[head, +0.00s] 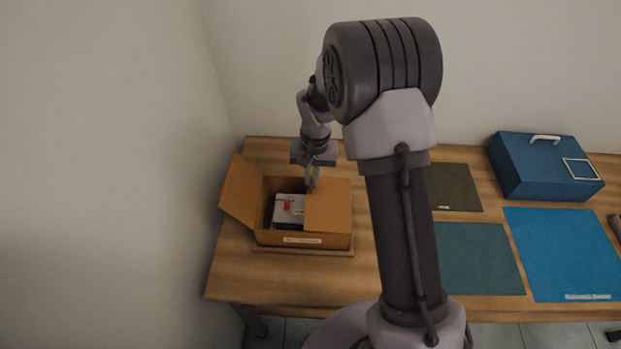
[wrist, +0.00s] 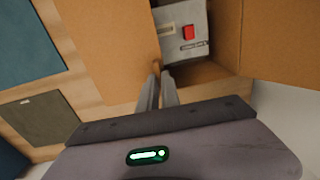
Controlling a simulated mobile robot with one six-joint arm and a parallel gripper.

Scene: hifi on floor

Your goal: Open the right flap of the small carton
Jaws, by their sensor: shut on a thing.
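The small carton (head: 268,238) stands on the wooden table at the left. Its left flap (head: 242,192) is folded outward and leans up and away. Its right flap (head: 329,212) lies roughly flat over the right half of the opening, and it also shows in the wrist view (wrist: 108,45). My gripper (head: 312,184) is at the inner, back corner of the right flap. In the wrist view its narrow fingers (wrist: 157,77) are shut on that flap's edge. The exact contact is partly hidden.
A grey device (head: 289,210) with a red button sits inside the carton. Dark, teal and blue mats (head: 565,255) lie to the right. A blue case (head: 535,170) stands at the back right. Walls rise behind and to the left.

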